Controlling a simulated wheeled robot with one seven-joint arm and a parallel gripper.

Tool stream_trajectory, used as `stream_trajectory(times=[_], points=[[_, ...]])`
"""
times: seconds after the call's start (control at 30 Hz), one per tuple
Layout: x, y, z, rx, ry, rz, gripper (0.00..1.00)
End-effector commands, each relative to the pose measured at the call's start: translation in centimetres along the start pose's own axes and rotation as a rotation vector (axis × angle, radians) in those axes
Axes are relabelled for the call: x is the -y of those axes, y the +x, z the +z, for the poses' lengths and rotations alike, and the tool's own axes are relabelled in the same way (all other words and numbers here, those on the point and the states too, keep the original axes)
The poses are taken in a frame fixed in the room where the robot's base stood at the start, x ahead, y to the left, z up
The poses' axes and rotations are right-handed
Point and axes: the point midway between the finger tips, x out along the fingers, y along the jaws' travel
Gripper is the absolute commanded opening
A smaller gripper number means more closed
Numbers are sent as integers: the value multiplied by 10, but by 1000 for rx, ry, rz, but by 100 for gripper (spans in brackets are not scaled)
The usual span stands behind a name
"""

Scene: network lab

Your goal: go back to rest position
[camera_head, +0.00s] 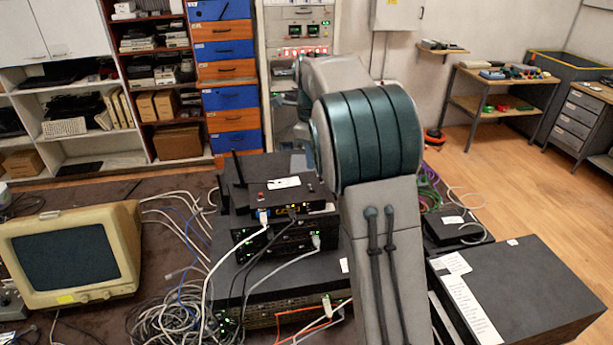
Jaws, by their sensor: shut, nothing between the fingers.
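My arm (368,135) rises from the bottom of the view right of centre and bends away from me at a large dark green joint. Its farther links (335,75) show behind that joint. My gripper is not visible; the arm may hide it. A stack of black network devices (290,240) with plugged cables stands just left of my arm, partly covered by it.
An old beige monitor (70,252) stands at the left on the dark tabletop. Loose cables (180,310) lie between it and the devices. A large black box (520,290) is at the right. Shelves (75,120) line the back wall; wooden floor (530,190) is open at right.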

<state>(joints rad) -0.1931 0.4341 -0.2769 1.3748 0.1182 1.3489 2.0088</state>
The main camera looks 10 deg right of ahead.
Motion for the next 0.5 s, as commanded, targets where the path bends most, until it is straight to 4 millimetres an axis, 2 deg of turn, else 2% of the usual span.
stream_trajectory(times=[0.17,0.27,0.37,0.5], points=[[-3,-2,-3,6,-22,-3,0],[-13,-8,-11,21,-107,-11,0],[-33,-16,-26,44,-266,-31,0],[-69,-24,-50,69,-550,-78,0]])
